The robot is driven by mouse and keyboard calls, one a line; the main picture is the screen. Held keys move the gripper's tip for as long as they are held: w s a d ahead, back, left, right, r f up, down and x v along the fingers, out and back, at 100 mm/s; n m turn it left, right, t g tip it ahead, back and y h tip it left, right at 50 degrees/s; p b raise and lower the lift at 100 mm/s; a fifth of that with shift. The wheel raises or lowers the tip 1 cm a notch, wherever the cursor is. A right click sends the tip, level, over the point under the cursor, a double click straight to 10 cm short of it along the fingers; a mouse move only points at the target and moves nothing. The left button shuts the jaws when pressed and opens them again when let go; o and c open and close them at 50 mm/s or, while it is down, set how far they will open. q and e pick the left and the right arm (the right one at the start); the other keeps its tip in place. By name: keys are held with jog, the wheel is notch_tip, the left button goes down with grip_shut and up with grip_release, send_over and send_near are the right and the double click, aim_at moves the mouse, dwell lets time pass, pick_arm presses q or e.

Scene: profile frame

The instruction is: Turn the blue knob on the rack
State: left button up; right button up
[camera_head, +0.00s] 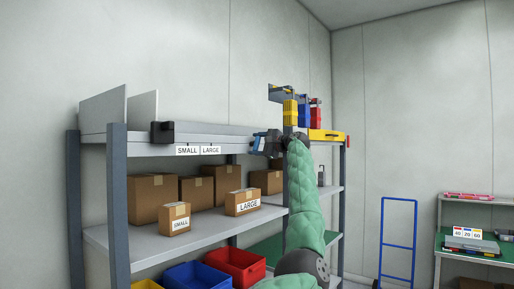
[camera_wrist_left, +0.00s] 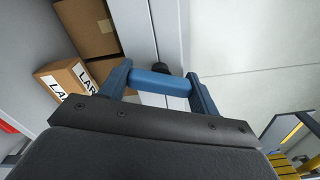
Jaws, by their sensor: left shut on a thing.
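The blue knob (camera_wrist_left: 158,82) shows in the left wrist view as a short blue bar across the gap between my fingers. My left gripper (camera_wrist_left: 160,90) is shut on it, one finger at each end. In the head view my left gripper (camera_head: 262,143) is at the right end of the rack's top rail (camera_head: 215,138), beside the SMALL and LARGE labels. The knob is mostly hidden there by the gripper. My right gripper is in neither view.
A black block (camera_head: 162,132) sits at the rail's left end. Cardboard boxes (camera_head: 153,195) stand on the shelf below, with red (camera_head: 235,264) and blue bins lower down. Yellow, blue and red holders (camera_head: 303,113) hang right of the gripper. A blue hand truck (camera_head: 398,240) stands further right.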

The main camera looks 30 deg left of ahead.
pick_arm(q)
jog(key=n, duration=0.3)
jog(key=shift+f, duration=0.1)
jog(key=shift+n, duration=0.7)
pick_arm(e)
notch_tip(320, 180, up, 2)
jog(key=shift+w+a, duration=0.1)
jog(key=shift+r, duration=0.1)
pick_arm(q)
jog(key=o, duration=1)
jog(key=shift+d, duration=0.1)
jog(key=shift+d+b, duration=0.2)
jog(key=shift+b, duration=0.2)
jog(key=d, duration=0.2)
jog(key=d+b, duration=0.1)
jog(key=d, duration=0.2)
jog(key=d+b, duration=0.1)
jog(key=d, duration=0.1)
jog(key=shift+s+d, duration=0.15)
jog(key=shift+s, duration=0.1)
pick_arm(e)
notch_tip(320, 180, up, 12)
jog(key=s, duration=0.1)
